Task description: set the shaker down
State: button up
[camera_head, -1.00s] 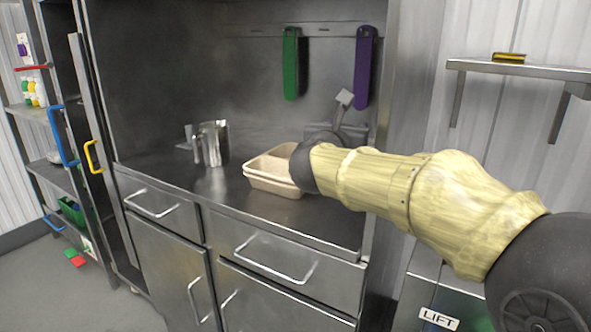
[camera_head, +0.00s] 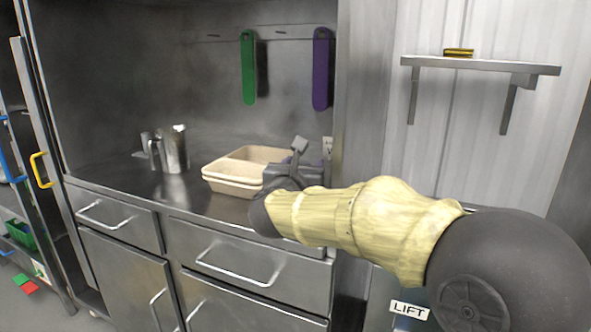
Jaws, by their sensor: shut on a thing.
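My gripper (camera_head: 290,176) is at the end of my arm, beside the right side of the tan trays and above the right part of the steel counter (camera_head: 215,203). Its dark body shows, but its fingertips are largely hidden behind my forearm. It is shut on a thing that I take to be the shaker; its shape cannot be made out. A grey block on a short stem sticks up at the gripper. I cannot tell whether the held thing touches the counter.
Stacked tan divided trays (camera_head: 232,187) stand mid-counter. A steel jug (camera_head: 174,150) stands at the left with a smaller metal thing beside it. Green (camera_head: 248,70) and purple (camera_head: 321,70) holders hang on the back wall. Bare counter lies between jug and trays.

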jog(key=o, duration=1)
jog(key=shift+d, duration=0.1)
jog(key=shift+r, duration=0.1)
jog(key=shift+s, duration=0.3)
jog(key=s, duration=0.3)
jog(key=s+a, duration=0.1)
jog(key=s, duration=0.3)
jog(key=s+a, duration=0.1)
jog(key=s, duration=0.3)
jog(key=shift+s+a+p, duration=0.2)
jog(key=shift+p, duration=0.2)
jog(key=shift+w, duration=0.1)
